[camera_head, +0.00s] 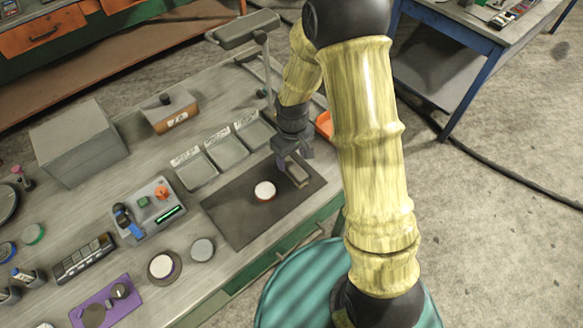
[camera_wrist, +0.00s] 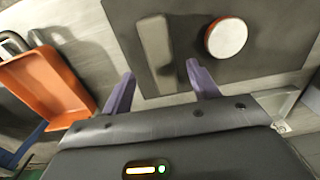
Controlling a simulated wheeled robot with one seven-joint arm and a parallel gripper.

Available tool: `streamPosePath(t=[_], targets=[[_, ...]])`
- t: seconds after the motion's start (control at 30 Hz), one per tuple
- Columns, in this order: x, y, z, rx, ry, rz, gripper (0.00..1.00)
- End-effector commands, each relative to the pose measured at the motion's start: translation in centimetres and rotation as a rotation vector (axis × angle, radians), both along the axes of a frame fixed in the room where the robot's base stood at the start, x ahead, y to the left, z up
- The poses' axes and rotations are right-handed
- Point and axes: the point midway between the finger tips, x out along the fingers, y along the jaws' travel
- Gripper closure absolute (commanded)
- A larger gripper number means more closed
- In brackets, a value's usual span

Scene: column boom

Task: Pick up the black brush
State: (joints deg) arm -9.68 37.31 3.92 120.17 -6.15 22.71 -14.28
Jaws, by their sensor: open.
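My gripper (camera_head: 292,160) hangs over the dark mat (camera_head: 236,222) near its right end. In the wrist view its two purple fingers (camera_wrist: 160,78) are spread apart with nothing between them. An oblong block (camera_wrist: 155,42) with a pale grey top lies flat on the mat, just beyond the fingertips. It also shows below the gripper in the head view (camera_head: 298,174). I cannot tell whether this block is the black brush; no other clear brush shows. A round white-topped piece with an orange side (camera_wrist: 227,37) lies on the mat to the right of the block.
An orange tray (camera_wrist: 45,85) stands to the left in the wrist view. Several grey labelled trays (camera_head: 197,171) line the mat's far side. A tray of small parts (camera_head: 143,224) and a grey box (camera_head: 80,145) stand further left. A lamp (camera_head: 243,30) rises behind.

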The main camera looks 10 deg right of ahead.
Motion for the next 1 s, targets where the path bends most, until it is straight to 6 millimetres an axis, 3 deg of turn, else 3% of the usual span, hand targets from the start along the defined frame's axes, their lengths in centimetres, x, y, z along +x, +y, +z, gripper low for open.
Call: streamPosePath(t=[0.3,0.7,1.0], targets=[[-0.1,0.0,-0.3,0.0,0.002,0.0,0.4],[-0.4,0.0,-4.7,-0.001,0.003,0.0,0.4],[-0.3,0.0,-5.2,0.0,0.0,0.0,0.4]])
